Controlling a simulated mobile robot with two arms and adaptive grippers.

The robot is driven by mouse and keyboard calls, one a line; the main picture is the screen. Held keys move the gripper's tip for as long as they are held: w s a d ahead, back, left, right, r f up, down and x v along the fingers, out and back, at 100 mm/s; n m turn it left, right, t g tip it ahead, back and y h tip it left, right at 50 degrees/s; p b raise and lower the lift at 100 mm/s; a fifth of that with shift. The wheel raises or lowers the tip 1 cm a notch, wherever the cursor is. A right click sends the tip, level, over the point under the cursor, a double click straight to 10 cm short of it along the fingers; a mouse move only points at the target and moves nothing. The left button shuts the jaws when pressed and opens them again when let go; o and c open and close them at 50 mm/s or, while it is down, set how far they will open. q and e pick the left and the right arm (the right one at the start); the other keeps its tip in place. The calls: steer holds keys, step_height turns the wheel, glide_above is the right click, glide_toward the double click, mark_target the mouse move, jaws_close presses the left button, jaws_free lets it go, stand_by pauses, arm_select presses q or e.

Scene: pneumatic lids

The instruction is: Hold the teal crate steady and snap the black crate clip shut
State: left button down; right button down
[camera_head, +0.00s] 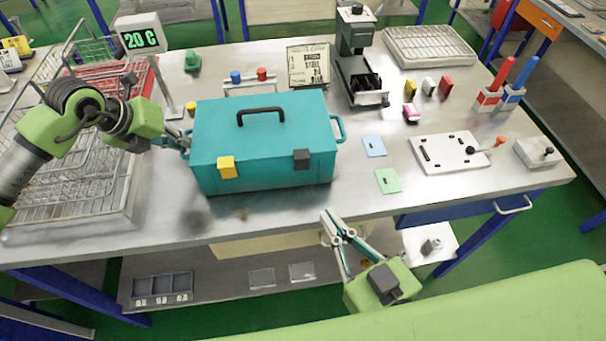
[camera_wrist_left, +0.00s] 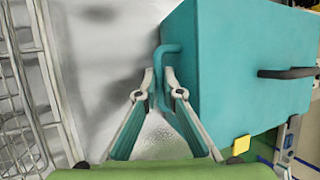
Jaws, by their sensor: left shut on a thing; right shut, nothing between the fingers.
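The teal crate (camera_head: 262,140) stands on the metal table with its lid down and a black carry handle (camera_head: 261,114) on top. The black clip (camera_head: 302,159) is on the right of its front face; I cannot tell whether it is fully closed. A yellow clip (camera_head: 227,167) is on the left of the front. My left gripper (camera_head: 184,142) is shut on the crate's left side handle (camera_wrist_left: 166,62), seen between its fingers (camera_wrist_left: 160,82) in the left wrist view. My right gripper (camera_head: 328,218) is shut and empty, in front of the table edge, below and apart from the black clip.
Wire racks (camera_head: 75,170) stand left of the crate. A sign reading 20 C (camera_head: 139,39) stands behind my left arm. Blue (camera_head: 374,146) and green (camera_head: 388,181) cards and a white plate (camera_head: 450,153) lie to the right. A narrow table strip before the crate is clear.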

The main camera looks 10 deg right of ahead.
steer(key=shift+s+d, duration=0.15)
steer(key=shift+s, duration=0.25)
arm_select(q)
steer(key=c, duration=2.1)
jaws_free()
steer(key=v, duration=1.2)
